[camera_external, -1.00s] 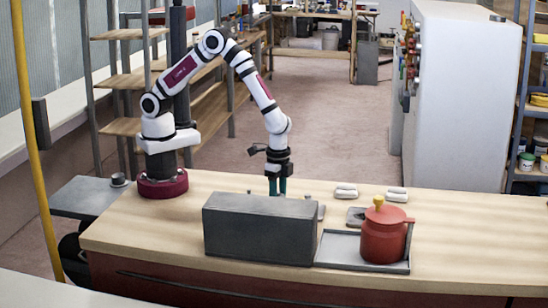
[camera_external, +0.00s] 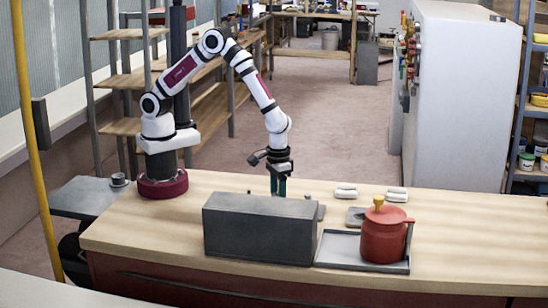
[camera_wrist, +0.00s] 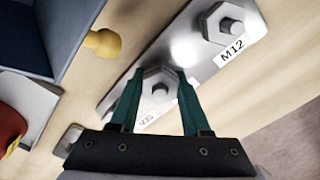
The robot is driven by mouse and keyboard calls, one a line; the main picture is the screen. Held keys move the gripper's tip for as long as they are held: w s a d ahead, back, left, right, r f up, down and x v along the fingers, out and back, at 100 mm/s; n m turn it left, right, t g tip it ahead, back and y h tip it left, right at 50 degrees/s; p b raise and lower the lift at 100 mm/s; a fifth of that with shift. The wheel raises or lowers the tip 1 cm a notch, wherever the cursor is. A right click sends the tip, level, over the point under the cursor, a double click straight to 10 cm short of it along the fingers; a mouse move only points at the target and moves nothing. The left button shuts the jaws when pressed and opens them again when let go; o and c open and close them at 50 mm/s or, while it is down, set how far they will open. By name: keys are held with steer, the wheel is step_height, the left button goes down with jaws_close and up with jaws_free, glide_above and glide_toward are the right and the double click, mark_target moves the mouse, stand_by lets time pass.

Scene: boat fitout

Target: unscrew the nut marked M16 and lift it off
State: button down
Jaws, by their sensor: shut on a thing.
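A metal plate (camera_wrist: 112,100) carries hex nuts on bolts. One nut (camera_wrist: 160,82) sits between the green fingers of my gripper (camera_wrist: 160,90), which is shut on it. The label beside this nut (camera_wrist: 148,121) is partly covered and too blurred to read. Another nut (camera_wrist: 218,20), with its bolt end showing, sits farther up the plate beside a label marked M12 (camera_wrist: 231,50). In the external view my gripper (camera_external: 278,188) points down behind a dark grey block, which hides the fingertips and most of the plate.
The dark grey block (camera_external: 258,232) stands in front of my gripper. A red pot (camera_external: 381,238) with a yellow knob stands on a grey tray (camera_external: 337,248) to the right. A yellow knob-like thing (camera_wrist: 103,42) is near the plate. White bundles (camera_external: 346,191) lie behind. The right bench is clear.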

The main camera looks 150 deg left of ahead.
steer(key=shift+n, duration=0.3)
steer(key=shift+r, duration=3.5)
